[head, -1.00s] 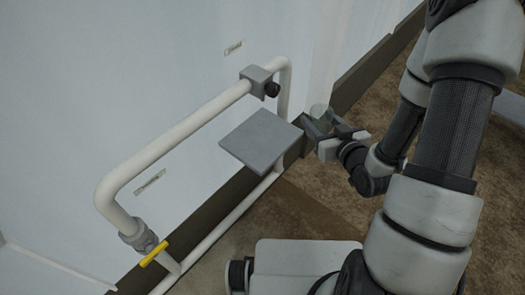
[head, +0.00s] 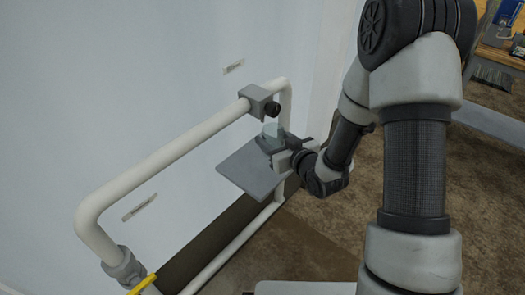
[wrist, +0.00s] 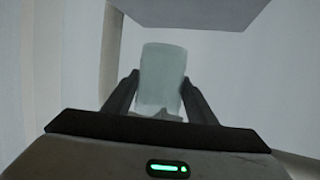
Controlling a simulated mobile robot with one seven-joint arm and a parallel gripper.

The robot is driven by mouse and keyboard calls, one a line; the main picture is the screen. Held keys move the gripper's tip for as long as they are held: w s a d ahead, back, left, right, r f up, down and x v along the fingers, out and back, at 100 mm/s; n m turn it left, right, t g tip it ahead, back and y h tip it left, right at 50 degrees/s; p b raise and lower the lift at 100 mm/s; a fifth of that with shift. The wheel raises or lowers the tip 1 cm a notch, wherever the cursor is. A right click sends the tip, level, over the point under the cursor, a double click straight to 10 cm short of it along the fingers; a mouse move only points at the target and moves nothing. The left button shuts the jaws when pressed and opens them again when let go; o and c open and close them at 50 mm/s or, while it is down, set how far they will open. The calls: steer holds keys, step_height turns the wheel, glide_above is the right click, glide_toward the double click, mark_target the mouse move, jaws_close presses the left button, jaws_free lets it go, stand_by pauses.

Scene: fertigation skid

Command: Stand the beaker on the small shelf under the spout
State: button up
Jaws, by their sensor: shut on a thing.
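My gripper (head: 277,146) is shut on the clear, pale-green beaker (head: 272,130). In the wrist view the beaker (wrist: 162,75) stands roughly upright between the two dark fingers (wrist: 160,97). The small grey square shelf (head: 246,172) is mounted on the white pipe frame. My gripper and the beaker cover the shelf's far right corner in the head view; I cannot tell the gap between beaker and shelf. The dark spout (head: 273,108) sticks out of a grey block just above the beaker in the head view.
The white pipe (head: 160,150) runs along the pale wall, close to my gripper. A yellow lever (head: 141,285) sits at the lower left. A grey flat-sided part (wrist: 205,10) hangs into the top of the wrist view. Most of the shelf's surface is bare.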

steer(key=w+a+f+b, duration=0.1)
steer(key=w+a+f, duration=0.1)
steer(key=a, duration=0.1)
steer(key=shift+w+f, duration=0.1)
steer(key=shift+f, duration=0.25)
step_height(320, 180, down, 4)
steer(key=shift+f+b, duration=0.15)
steer(key=shift+b, duration=0.45)
steer(key=shift+w+a, duration=0.1)
steer(key=shift+w, duration=0.05)
steer(key=shift+f, duration=0.1)
steer(key=shift+f, duration=0.15)
steer(key=o, duration=1.1)
steer(key=shift+o, duration=0.2)
